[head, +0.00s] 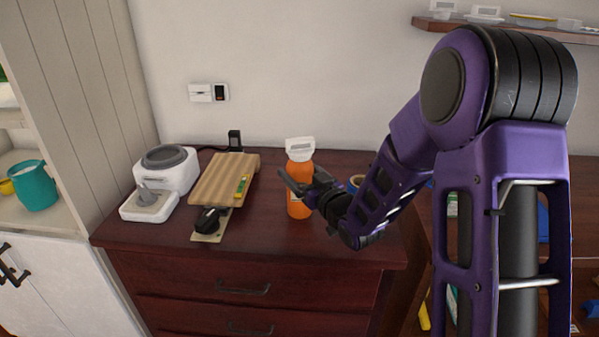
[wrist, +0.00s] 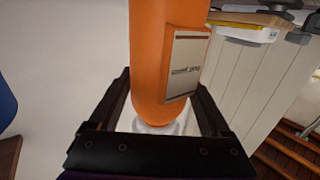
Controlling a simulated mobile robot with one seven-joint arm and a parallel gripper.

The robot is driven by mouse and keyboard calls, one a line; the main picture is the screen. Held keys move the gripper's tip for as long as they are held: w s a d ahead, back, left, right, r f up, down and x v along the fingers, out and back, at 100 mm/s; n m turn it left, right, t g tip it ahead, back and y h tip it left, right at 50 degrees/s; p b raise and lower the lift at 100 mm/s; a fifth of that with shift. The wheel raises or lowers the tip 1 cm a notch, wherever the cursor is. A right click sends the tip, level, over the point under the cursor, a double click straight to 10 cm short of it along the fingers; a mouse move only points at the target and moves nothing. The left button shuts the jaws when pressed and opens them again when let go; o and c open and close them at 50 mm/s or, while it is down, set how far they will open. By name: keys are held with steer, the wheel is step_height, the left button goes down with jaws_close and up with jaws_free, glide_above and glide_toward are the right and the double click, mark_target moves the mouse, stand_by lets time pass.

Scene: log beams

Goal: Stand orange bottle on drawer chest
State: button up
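The orange bottle (head: 299,202) with a white cap stands upright over the top of the dark red drawer chest (head: 272,228), near its front right part. Its base appears to meet the chest top. My gripper (head: 296,184) reaches in from the right at the bottle's middle, with one finger across its front. In the wrist view the bottle (wrist: 158,60) fills the space between my two fingers (wrist: 163,90), with its label toward the right finger. Both fingertips appear to press its sides, and no gap shows at the tips. The far finger is partly hidden in the head view.
Left of the bottle on the chest are a wooden board (head: 222,180), a black mouse-like item (head: 207,219) and a white appliance (head: 168,169). A wall shelf (head: 505,27) hangs at upper right.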

steer(key=shift+o, duration=1)
steer(key=shift+r, duration=0.1)
steer(key=shift+r+p, duration=0.2)
steer(key=shift+p, duration=0.1)
steer(key=v, duration=1.2)
steer(key=shift+f, duration=0.1)
